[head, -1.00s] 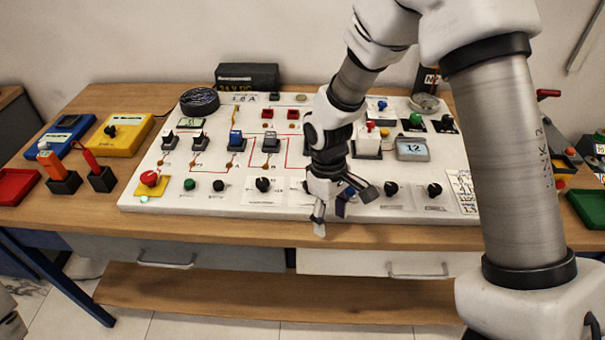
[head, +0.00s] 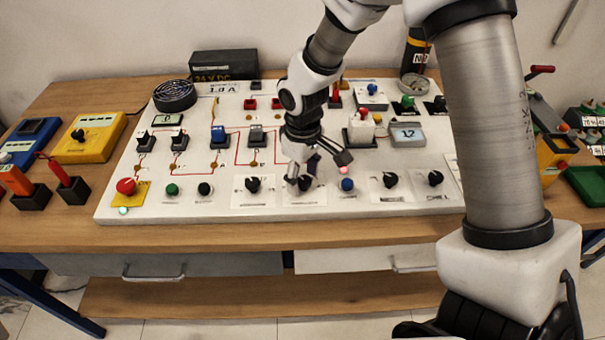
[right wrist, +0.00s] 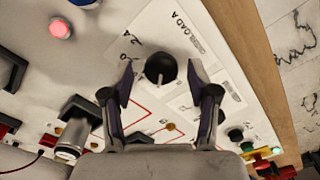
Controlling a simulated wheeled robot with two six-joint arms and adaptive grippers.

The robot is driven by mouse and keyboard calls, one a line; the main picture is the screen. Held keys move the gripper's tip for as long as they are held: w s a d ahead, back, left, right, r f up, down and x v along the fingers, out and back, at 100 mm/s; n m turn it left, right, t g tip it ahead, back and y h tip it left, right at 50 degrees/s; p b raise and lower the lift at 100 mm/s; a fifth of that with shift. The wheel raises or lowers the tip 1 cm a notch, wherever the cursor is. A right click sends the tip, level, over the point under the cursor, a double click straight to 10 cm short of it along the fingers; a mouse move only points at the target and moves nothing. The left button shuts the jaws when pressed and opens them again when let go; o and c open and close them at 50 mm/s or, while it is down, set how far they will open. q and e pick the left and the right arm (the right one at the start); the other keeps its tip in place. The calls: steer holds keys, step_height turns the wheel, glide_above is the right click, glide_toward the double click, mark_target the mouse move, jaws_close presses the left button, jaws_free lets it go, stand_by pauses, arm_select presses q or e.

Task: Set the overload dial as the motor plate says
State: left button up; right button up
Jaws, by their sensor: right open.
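The overload dial (right wrist: 161,68) is a round black knob with a pale pointer line, on a white label reading "OVERLOAD A". In the right wrist view the line points toward the bottom of the picture. In the head view the dial (head: 305,184) is largely covered by my right gripper. My right gripper (right wrist: 161,76) is open, one finger on each side of the knob; I cannot tell whether they touch it. It also shows in the head view (head: 316,177). I cannot pick out the motor plate with certainty. My left gripper is out of view.
The white board (head: 140,205) carries other black knobs (head: 254,185), a blue button (head: 347,184), a lit red lamp (right wrist: 60,28) and a red emergency button (head: 126,186). A "1.0 A"-like readout (head: 223,90) is blurred.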

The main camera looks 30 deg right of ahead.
steer(key=shift+s+r, duration=0.15)
steer(key=shift+s, duration=0.15)
steer(key=c, duration=0.6)
jaws_close()
steer(key=shift+m, duration=0.4)
steer(key=m+p, duration=0.1)
steer(key=m, duration=0.1)
steer(key=shift+m, duration=2.5)
